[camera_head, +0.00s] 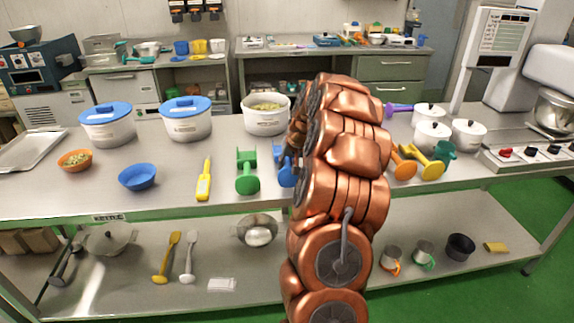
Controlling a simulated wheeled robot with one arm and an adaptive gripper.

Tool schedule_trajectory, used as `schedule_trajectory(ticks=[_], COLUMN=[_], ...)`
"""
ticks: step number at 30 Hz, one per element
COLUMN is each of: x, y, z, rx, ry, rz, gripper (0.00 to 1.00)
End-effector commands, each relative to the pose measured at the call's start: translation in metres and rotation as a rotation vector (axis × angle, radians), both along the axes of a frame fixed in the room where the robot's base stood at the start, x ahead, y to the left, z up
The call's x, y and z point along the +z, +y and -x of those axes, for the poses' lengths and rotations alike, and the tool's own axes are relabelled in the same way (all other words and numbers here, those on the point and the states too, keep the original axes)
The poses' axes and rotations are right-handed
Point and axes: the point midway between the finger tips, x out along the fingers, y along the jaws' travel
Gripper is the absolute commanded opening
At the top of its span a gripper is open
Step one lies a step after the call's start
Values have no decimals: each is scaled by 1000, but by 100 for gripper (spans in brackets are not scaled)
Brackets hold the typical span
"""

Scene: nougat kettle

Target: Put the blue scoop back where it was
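The blue scoop (286,172) is on the steel table (225,165), just right of a green scoop (247,171). Its right side is hidden behind my copper-coloured arm. My gripper (296,142) shows only as a small dark part at the arm's left edge, just above and beside the blue scoop. The fingertips are mostly hidden. I cannot tell whether they touch or hold the scoop.
A yellow thermometer-like tool (204,182), a blue bowl (138,177) and an orange bowl (75,160) lie to the left. White tubs (186,124) stand behind. Orange (404,168) and yellow scoops (432,166) lie right of my arm. White pots (431,135) stand behind them.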

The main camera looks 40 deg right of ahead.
Motion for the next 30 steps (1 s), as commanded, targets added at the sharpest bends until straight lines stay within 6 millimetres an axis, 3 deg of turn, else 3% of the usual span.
schedule_trajectory(ticks=[14,15,21,30], x=[-13,-11,-11,-10], y=[0,0,0,0], z=[0,0,0,0], rx=[0,0,0,0], ry=[-2,-2,-1,-1], rz=[3,3,2,2], gripper=[0,28,49,49])
